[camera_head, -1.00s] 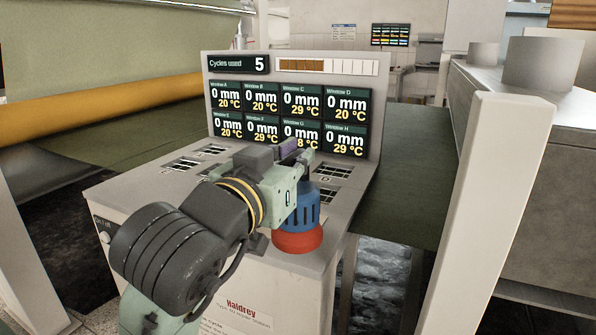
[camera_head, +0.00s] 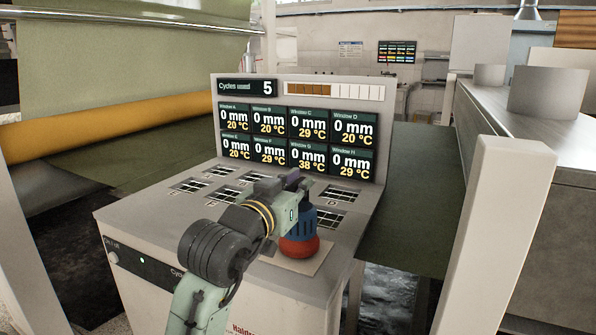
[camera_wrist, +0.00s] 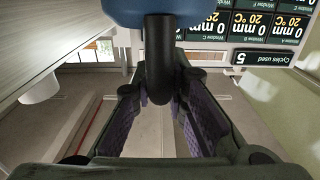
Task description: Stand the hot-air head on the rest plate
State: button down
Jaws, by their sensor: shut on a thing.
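The hot-air head (camera_head: 301,247) is a blue slotted body with a red lower end. It stands upright in the head view, red end down, at the console's front right. The pale rest plate (camera_head: 322,262) lies under it; I cannot tell whether the red end touches it. My gripper (camera_head: 296,184) is at the top of the head. In the wrist view my gripper (camera_wrist: 160,95) is shut on the head's black neck (camera_wrist: 159,60), with purple-padded fingers on both sides. The blue body (camera_wrist: 150,10) shows at the top edge there.
The console top (camera_head: 160,215) carries several gridded windows (camera_head: 330,218), the nearest just right of the head. A display panel (camera_head: 297,130) rises behind. A white post (camera_head: 500,230) stands at the right, and green sheet (camera_head: 415,190) runs behind the console.

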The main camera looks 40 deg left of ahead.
jog(key=shift+f, duration=0.2)
jog(key=c, duration=1.6)
grip_release()
jog(key=shift+f, duration=0.15)
jog(key=shift+s, duration=0.1)
